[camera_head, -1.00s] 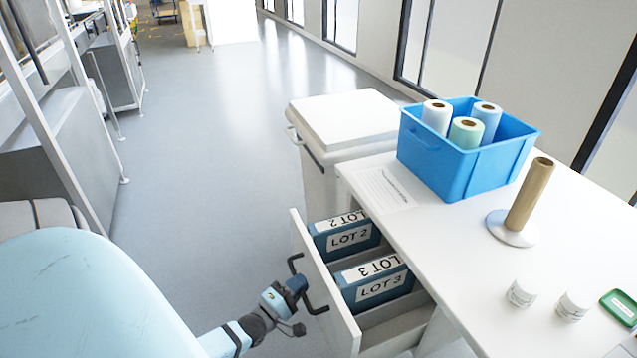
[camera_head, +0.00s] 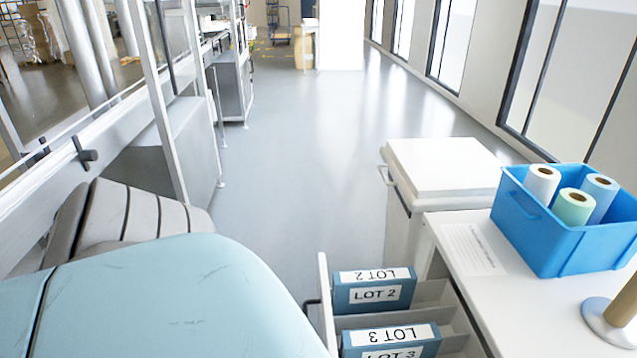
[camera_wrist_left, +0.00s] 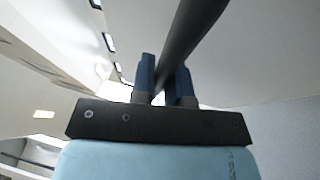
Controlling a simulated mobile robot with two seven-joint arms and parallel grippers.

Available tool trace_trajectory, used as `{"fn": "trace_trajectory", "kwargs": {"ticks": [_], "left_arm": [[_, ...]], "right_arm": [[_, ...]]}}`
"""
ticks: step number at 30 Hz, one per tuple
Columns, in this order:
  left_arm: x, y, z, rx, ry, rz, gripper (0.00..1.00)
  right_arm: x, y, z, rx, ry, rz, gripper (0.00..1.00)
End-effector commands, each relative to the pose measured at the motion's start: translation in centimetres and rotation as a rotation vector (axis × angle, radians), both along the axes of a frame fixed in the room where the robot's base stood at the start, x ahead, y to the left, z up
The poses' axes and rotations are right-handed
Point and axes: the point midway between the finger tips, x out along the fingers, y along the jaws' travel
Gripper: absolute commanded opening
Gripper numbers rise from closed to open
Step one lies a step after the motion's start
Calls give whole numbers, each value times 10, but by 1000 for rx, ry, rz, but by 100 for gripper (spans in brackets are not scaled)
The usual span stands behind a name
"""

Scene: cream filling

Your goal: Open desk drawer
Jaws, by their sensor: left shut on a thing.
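The desk drawer (camera_head: 327,300) is pulled out of the white desk (camera_head: 455,225) at the bottom of the head view. Inside it are blue boxes labelled LOT 2 (camera_head: 375,295) and LOT 3 (camera_head: 391,335), with grey dividers behind them. A bit of the dark drawer handle (camera_head: 312,303) shows at the drawer's left face. In the left wrist view my left gripper (camera_wrist_left: 165,78) has its two blue-grey fingers shut around the dark handle bar (camera_wrist_left: 190,30). In the head view this gripper is hidden or below the frame. My right gripper is in neither view.
A blue bin (camera_head: 565,235) with several paper rolls stands on the desk, near a roll holder (camera_head: 612,320) cut by the edge. A white lidded cabinet (camera_head: 440,170) stands behind the desk. Open grey floor (camera_head: 300,150) lies beyond; metal benches are on the left.

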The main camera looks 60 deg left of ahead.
Motion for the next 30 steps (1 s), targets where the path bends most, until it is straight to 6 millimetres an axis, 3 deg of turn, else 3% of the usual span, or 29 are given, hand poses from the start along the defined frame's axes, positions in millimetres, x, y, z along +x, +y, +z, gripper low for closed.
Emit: {"fn": "trace_trajectory", "kwargs": {"ticks": [17, 18, 21, 30], "left_arm": [[-8, 4, 0, 0, 1, 1, 0], [-8, 4, 0, 0, 0, 1, 22], [-8, 4, 0, 0, 0, 1, 39], [-10, 3, 0, 0, 1, 0, 39]], "right_arm": [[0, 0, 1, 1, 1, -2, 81], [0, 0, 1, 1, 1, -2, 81], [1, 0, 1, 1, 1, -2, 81], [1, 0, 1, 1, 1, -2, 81]]}}
